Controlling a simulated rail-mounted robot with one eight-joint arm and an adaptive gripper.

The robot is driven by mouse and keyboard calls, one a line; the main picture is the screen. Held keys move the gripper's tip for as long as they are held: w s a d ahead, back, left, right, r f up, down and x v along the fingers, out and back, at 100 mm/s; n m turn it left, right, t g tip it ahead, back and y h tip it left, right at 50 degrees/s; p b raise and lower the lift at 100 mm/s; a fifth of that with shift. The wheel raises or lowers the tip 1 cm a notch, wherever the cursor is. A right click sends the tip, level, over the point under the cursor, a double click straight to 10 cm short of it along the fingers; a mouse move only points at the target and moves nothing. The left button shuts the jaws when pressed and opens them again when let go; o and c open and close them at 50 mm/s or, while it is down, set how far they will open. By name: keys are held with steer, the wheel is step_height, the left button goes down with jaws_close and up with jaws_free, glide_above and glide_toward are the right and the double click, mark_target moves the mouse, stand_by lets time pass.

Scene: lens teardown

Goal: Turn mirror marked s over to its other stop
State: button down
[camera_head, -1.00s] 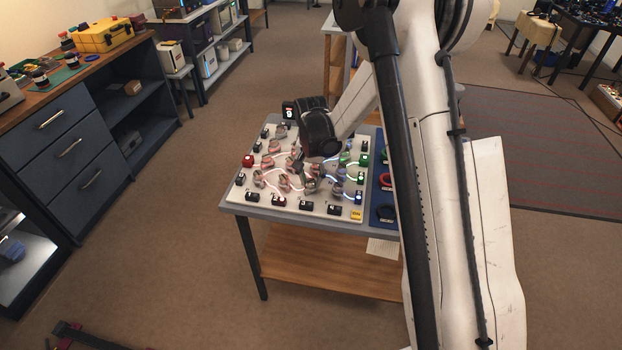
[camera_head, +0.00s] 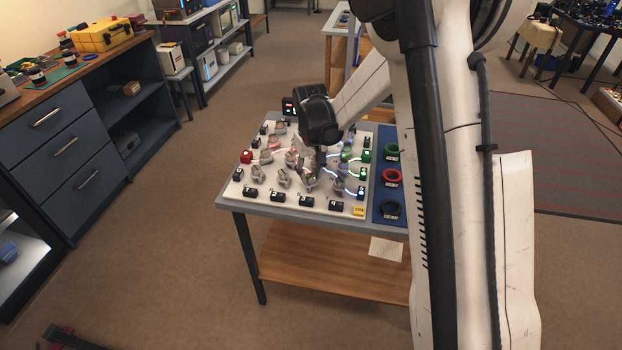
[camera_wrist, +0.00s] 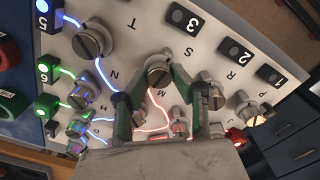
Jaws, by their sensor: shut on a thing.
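The mirror marked s (camera_wrist: 158,72) is a round knob with a slotted metal top on the white board (camera_wrist: 205,45). The letter S is printed beside it in the wrist view. My gripper (camera_wrist: 160,78) has its two greenish fingers closed in on this mirror from both sides. In the head view my gripper (camera_head: 312,176) reaches down among the mirrors at the board's front middle. The fingers and wrist hide most of the mirror there, so its exact turn is hard to tell.
Neighbouring mirrors stand close by, one near the letter T (camera_wrist: 92,40) and one near R (camera_wrist: 211,96). Black numbered blocks line the board's edge, including block 3 (camera_wrist: 183,17). A blue mat (camera_head: 379,212) with coloured rings lies right of the board.

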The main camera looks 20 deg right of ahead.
mark_target(310, 175)
steer(key=n+b, duration=0.2)
steer(key=n, duration=0.3)
steer(key=shift+a+f+n+b, duration=0.1)
steer(key=shift+n+b, duration=0.2)
steer(key=n+b, duration=0.1)
steer(key=n, duration=0.4)
steer(key=shift+b, duration=0.3)
steer(key=c, duration=1.5)
jaws_free()
steer(key=shift+o, duration=0.2)
step_height(310, 175, up, 12)
steer(key=shift+s, duration=0.1)
